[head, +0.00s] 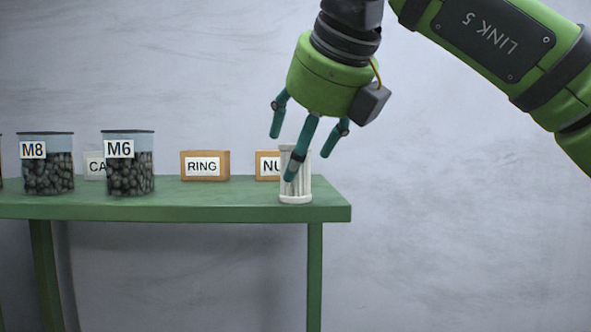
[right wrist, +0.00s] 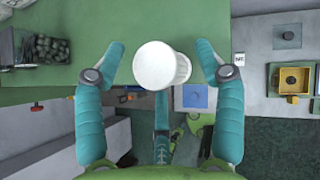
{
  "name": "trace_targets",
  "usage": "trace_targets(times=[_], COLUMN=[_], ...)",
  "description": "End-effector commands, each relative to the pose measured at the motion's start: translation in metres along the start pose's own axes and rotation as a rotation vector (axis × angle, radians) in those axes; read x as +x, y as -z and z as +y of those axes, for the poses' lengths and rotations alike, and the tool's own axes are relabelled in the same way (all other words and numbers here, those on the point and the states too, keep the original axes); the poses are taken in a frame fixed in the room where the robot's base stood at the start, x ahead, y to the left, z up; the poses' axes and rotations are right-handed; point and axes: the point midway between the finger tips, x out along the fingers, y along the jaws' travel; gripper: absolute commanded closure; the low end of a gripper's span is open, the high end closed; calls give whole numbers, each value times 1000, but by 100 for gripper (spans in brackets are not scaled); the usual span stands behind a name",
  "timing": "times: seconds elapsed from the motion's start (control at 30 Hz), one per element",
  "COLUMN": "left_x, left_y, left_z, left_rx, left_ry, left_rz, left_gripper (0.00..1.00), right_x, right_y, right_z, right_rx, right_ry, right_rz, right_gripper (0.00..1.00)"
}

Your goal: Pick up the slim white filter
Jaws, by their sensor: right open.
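The slim white filter (head: 304,185) stands upright near the right end of the green table in the head view. It has a ribbed side and is partly hidden by a finger. My right gripper (head: 306,158) points down over the filter with its fingers spread, open. In the right wrist view the filter (right wrist: 161,66) shows from above, between the teal fingers of my right gripper (right wrist: 160,70). Gaps show between the filter and the left and right fingers; whether the third finger touches it I cannot tell. My left gripper is not in view.
The green table (head: 230,207) ends just right of the filter. A box marked NU (head: 267,165) stands behind the filter, and a RING box (head: 204,166) is further left. Jars marked M6 (head: 128,170) and M8 (head: 46,170) stand at the left. Right of the table is free.

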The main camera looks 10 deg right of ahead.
Motion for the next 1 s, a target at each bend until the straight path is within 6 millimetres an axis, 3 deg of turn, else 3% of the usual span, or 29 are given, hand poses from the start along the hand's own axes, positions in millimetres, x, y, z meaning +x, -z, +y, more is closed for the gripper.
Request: trace_targets(times=[0.07,0.2,0.33,0.37,0.67,1.0], left_x=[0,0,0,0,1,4], left_y=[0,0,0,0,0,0], left_z=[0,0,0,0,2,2], left_rx=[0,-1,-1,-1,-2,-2], left_ry=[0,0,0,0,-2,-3], left_rz=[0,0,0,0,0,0], left_gripper=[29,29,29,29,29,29], right_x=[0,0,0,0,-1,-18], right_y=[0,0,0,0,-1,-18], right_z=[0,0,0,0,0,1], right_rx=[0,0,-1,-1,0,2], right_ry=[0,0,0,-1,0,-1], right_rz=[0,0,0,0,0,-3], right_gripper=[30,83,83,89,89,89])
